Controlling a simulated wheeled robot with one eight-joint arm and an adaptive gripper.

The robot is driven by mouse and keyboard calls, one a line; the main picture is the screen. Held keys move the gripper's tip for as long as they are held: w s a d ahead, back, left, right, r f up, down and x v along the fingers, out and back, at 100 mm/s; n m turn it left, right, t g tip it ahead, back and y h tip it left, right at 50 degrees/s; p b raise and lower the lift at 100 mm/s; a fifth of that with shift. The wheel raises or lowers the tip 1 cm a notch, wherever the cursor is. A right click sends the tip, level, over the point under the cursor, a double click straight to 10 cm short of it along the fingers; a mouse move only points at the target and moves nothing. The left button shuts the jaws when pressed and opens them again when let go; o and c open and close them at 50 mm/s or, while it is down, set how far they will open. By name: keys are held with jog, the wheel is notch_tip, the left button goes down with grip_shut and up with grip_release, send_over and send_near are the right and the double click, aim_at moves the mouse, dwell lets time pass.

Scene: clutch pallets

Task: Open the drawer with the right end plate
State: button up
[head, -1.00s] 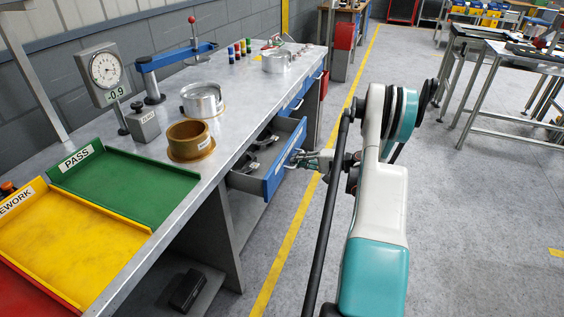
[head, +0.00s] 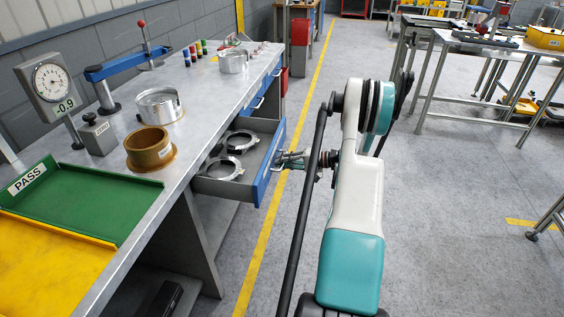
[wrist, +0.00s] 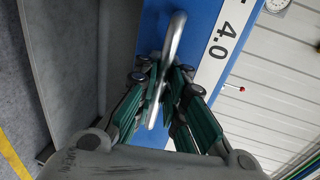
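The blue-fronted drawer (head: 262,180) under the bench top is pulled out. Several grey ring-shaped plates with ears lie inside, including a near plate (head: 226,169) and a farther plate (head: 241,141); one at the left is partly hidden by the bench edge. My gripper (head: 284,160) is at the drawer front. In the wrist view, the curved metal handle (wrist: 177,32) runs between the green-padded fingers of my gripper (wrist: 163,78), which are closed around it. Beside it is a white label strip (wrist: 225,40) reading "4.0"; the rest of the label is cut off.
The bench top (head: 200,110) carries a bronze ring (head: 149,150), a silver housing (head: 158,107), a dial gauge (head: 52,80) and a green PASS tray (head: 85,205). Other closed drawers lie farther along the bench. The floor right of my arm is clear up to metal tables (head: 480,45).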

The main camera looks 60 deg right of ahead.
jog(key=o, duration=0.3)
jog(key=v, duration=1.2)
dwell(0.4)
